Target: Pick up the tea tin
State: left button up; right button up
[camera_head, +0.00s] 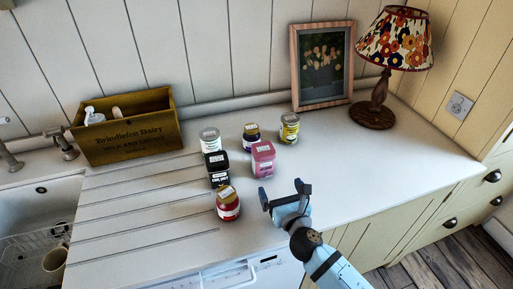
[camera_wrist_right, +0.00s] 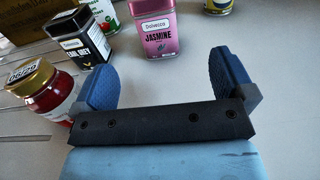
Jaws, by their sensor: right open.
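Two tins stand upright on the white counter. The pink tin (camera_head: 263,161) has a label reading "JASMINE" in the right wrist view (camera_wrist_right: 160,32). Which one is the tea tin I cannot tell for certain. My right gripper (camera_head: 283,191) is open and empty, above the counter in front of the pink tin and apart from it. In the right wrist view the pink tin shows beyond and between the fingers. My left gripper is not in view.
A red jar (camera_head: 228,206) stands left of my right gripper. A white-lidded jar (camera_head: 209,141), a dark jar (camera_head: 251,138) and a yellow jar (camera_head: 289,129) stand behind. A wooden crate (camera_head: 128,137), picture frame (camera_head: 323,66) and lamp (camera_head: 376,103) line the wall. The counter's right is clear.

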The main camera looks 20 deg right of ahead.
aim_at(266, 161)
jog(key=w, duration=0.8)
jog(key=shift+w+a+r+p, duration=0.15)
jog(key=shift+p, duration=0.2)
jog(key=shift+w+r, duration=0.15)
jog(key=shift+w, duration=0.35)
jog(key=w, duration=0.3)
jog(key=shift+w+a+r, duration=0.15)
jog(key=shift+w+a, duration=0.2)
jog(key=shift+w, duration=0.45)
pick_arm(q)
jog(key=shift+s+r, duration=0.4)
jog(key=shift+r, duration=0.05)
pick_arm(e)
jog(key=c, duration=1.1)
pick_arm(q)
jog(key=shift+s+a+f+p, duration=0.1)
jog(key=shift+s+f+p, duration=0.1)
jog(key=shift+p, duration=0.1)
pick_arm(e)
jog(key=shift+c, duration=0.2)
jog(key=shift+r, duration=0.1)
